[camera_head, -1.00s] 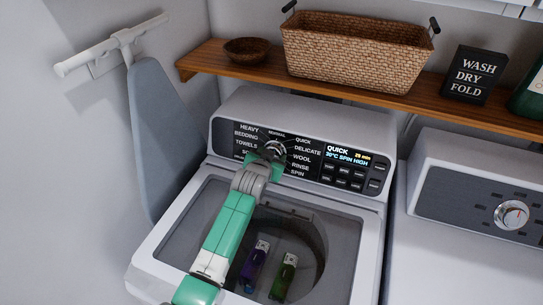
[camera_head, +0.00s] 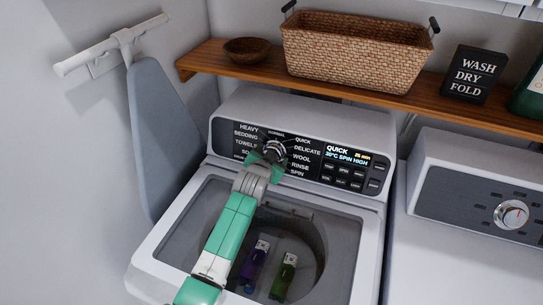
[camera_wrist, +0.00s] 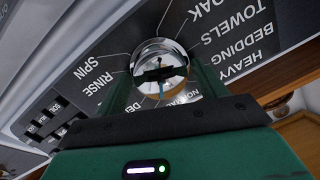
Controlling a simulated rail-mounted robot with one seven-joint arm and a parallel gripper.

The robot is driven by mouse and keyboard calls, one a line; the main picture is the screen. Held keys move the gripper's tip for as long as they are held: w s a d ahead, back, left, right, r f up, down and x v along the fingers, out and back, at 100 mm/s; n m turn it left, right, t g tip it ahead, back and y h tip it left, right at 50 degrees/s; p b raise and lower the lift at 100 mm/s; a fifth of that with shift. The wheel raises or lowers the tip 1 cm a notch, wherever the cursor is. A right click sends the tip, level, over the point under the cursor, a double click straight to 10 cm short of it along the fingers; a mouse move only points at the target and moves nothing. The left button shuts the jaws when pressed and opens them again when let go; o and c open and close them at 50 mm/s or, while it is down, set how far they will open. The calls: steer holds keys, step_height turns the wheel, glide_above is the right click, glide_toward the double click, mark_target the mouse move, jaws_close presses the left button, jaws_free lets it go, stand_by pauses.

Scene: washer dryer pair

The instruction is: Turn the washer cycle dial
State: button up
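The washer's cycle dial (camera_head: 274,149) is a round chrome knob in the middle of the black label panel. My gripper (camera_head: 270,160) is at the dial, with its green fingers spread below and to either side of it. In the wrist view the dial (camera_wrist: 160,62) sits between the fingertips of my gripper (camera_wrist: 161,75). The fingers look open around it; I cannot tell whether either one touches it. The washer display (camera_head: 346,156) reads QUICK, 30°C SPIN HIGH. Cycle names ring the dial; some are hidden by the gripper.
The washer lid (camera_head: 197,207) is below my arm, with a purple bottle (camera_head: 256,262) and a green bottle (camera_head: 284,278) seen through it. A wooden shelf (camera_head: 215,62) holds a wicker basket (camera_head: 350,52). The dryer (camera_head: 455,255) stands at the right, and an ironing board (camera_head: 160,130) at the left.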

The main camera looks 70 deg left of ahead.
steer(key=shift+o, duration=0.3)
steer(key=p+v, duration=0.2)
steer(key=v, duration=0.5)
steer(key=shift+s+d, duration=0.2)
steer(key=shift+d, duration=0.1)
steer(key=shift+r, duration=0.1)
